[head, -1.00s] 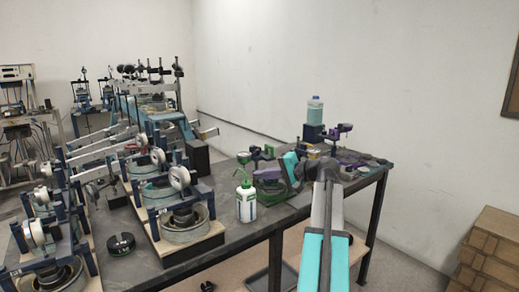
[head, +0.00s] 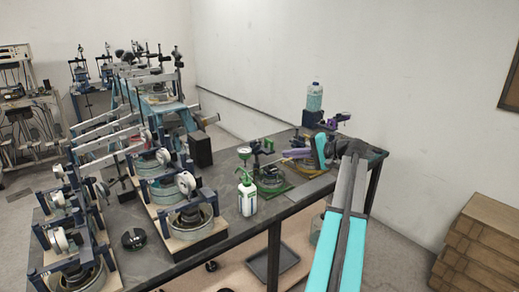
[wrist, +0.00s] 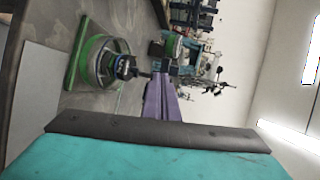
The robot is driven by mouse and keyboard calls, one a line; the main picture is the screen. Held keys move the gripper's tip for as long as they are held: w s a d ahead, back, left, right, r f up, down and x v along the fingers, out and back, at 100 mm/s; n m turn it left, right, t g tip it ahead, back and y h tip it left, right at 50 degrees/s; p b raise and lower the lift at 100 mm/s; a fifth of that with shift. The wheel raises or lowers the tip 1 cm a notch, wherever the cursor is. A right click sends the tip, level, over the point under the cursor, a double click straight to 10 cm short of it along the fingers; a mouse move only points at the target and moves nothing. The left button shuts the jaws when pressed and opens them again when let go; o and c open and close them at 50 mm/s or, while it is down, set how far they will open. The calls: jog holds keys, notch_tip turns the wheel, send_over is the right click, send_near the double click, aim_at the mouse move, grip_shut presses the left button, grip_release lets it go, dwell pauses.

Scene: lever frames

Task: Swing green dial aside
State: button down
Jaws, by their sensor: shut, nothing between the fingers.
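The green dial (head: 244,153) is a small round gauge with a green rim and pale face. In the head view it stands at the left of a green-based device (head: 278,188) on the bench. My purple-fingered gripper (head: 288,154) is to the right of the dial, over the device, and looks apart from the dial. In the wrist view the shut, empty fingers (wrist: 160,76) point toward the upper part of the picture. A round green part (wrist: 172,45) shows just beyond the tips; I cannot tell surely whether it is the dial. The device's green ring (wrist: 103,62) is at left.
A white squeeze bottle with green (head: 247,198) stands in front of the dial near the bench edge. Several lever frames (head: 180,190) fill the left of the bench. A dark puck (head: 134,239) lies in front.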

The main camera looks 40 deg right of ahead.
jog(key=shift+w, duration=0.1)
dwell(0.3)
jog(key=p+x, duration=0.1)
jog(key=x, duration=0.3)
jog(key=p+x, duration=0.1)
jog(key=x, duration=0.4)
jog(key=r+p+x, duration=0.1)
jog(key=p+x, duration=0.1)
jog(key=x, duration=0.2)
jog(key=shift+w+a+f, duration=0.1)
jog(key=shift+w, duration=0.35)
